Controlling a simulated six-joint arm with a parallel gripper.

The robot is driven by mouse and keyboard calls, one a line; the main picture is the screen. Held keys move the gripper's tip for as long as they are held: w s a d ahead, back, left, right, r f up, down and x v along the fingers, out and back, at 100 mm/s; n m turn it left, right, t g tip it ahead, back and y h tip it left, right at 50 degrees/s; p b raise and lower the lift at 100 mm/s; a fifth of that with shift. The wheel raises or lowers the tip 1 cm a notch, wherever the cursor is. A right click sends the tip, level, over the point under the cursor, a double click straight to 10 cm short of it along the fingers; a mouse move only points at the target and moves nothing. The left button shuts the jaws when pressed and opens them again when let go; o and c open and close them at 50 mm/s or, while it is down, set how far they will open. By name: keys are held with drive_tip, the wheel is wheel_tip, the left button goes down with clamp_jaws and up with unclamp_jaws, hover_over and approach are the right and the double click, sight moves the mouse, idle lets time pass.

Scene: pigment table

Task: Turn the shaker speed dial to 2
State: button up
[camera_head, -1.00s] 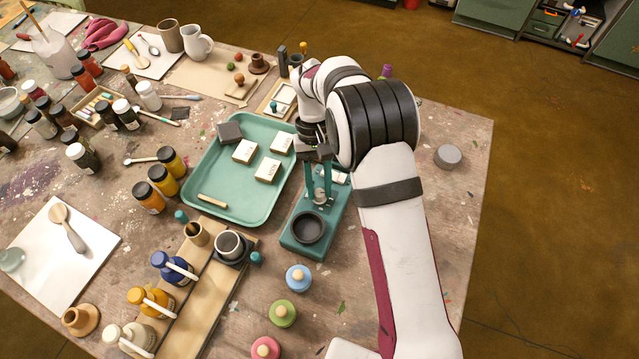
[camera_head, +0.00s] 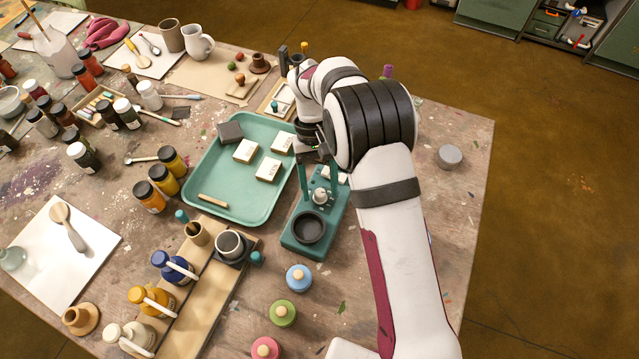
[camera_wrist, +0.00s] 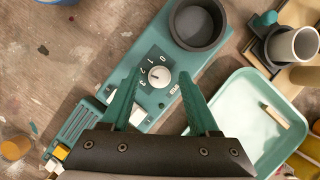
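The shaker (camera_head: 296,250) is a teal box with a dark round cup (camera_head: 309,228) at its near end. The shaker also shows in the wrist view (camera_wrist: 215,68). Its white speed dial (camera_wrist: 159,76) has the marks 0, 1, 2 and 3 around its upper and left side. A small dark mark shows on the dial; I cannot tell surely which number it faces. The dial also shows in the head view (camera_head: 320,197). My gripper (camera_wrist: 161,77) is open, its teal fingers spread either side of the dial with visible gaps. Nothing is between the fingers except the dial area below.
A teal tray (camera_head: 203,160) with several white blocks and a dark block lies left of the shaker. A dark holder with a white cup (camera_head: 230,243) stands to the near left. Blue (camera_head: 299,278) and green (camera_head: 282,313) knobbed pieces stand nearer. Table right of my arm is mostly clear.

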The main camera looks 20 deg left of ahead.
drive_tip(key=v, duration=1.5)
drive_tip(key=shift+w+r, duration=0.15)
drive_tip(key=shift+r, duration=0.2)
drive_tip(key=shift+a, duration=0.1)
drive_tip(key=s+d+r+m+y, duration=0.1)
drive_tip(key=s+d+r+m, duration=0.3)
drive_tip(key=d, duration=0.5)
drive_tip(key=s+d+r+m+y, duration=0.1)
drive_tip(key=s+d+r+m, duration=0.15)
drive_tip(key=d+r, duration=0.45)
drive_tip(key=s+d+f+m+t+y, duration=0.1)
drive_tip(key=s+d+f+m, duration=0.2)
drive_tip(key=s, duration=0.5)
drive_tip(key=s+d+f+m+t+y, duration=0.1)
drive_tip(key=s+d+f+m+t, duration=0.1)
drive_tip(key=s+d+f, duration=0.4)
drive_tip(key=s+m, duration=0.1)
drive_tip(key=s, duration=0.2)
drive_tip(key=shift+s, duration=0.25)
